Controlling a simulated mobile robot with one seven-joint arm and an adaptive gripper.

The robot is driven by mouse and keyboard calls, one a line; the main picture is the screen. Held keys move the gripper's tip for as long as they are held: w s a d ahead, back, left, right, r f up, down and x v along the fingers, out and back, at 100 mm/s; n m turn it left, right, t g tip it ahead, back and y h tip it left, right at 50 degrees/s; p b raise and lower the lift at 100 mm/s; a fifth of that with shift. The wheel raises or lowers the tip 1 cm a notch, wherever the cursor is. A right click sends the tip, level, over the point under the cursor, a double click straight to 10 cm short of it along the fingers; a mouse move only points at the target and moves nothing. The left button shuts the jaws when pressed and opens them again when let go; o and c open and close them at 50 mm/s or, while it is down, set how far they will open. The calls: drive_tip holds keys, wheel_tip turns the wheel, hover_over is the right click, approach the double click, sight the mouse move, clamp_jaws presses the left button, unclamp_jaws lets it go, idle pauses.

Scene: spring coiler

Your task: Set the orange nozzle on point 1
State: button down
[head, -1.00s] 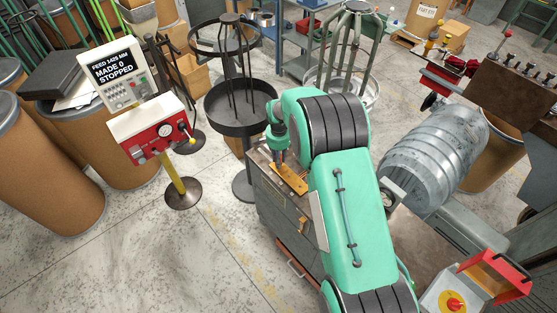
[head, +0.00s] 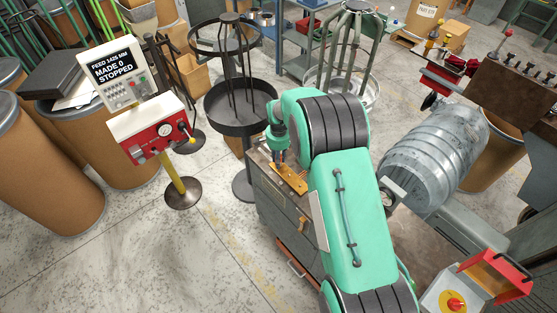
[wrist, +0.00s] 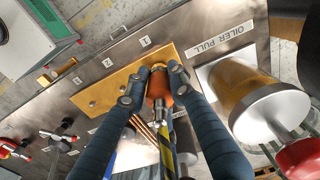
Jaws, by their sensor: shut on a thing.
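My gripper (wrist: 157,84) is shut on the orange nozzle (wrist: 157,88), with one dark finger on each side. In the wrist view the nozzle lies over the right end of a brass plate (wrist: 112,86) that has several holes. Small labels 1 (wrist: 145,42), 2 (wrist: 107,62) and 3 (wrist: 75,80) stand along the plate's upper edge. The nozzle is nearest label 1 and hides the plate there. I cannot tell whether it touches the plate. In the head view the brass plate (head: 291,180) shows below my gripper (head: 281,160).
Small brass parts (wrist: 58,72) lie left of the plate. Red-handled fittings (wrist: 15,148) are at lower left. A black round stand (head: 240,115) is beside the cabinet.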

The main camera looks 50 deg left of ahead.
drive_tip(key=shift+f, duration=0.25)
idle(0.3)
drive_tip(key=c, duration=1.4)
unclamp_jaws()
wheel_tip(320, 180, up, 12)
drive_tip(key=shift+r+p, duration=1.05)
drive_tip(key=shift+r, duration=1.9)
drive_tip(key=shift+r, duration=0.1)
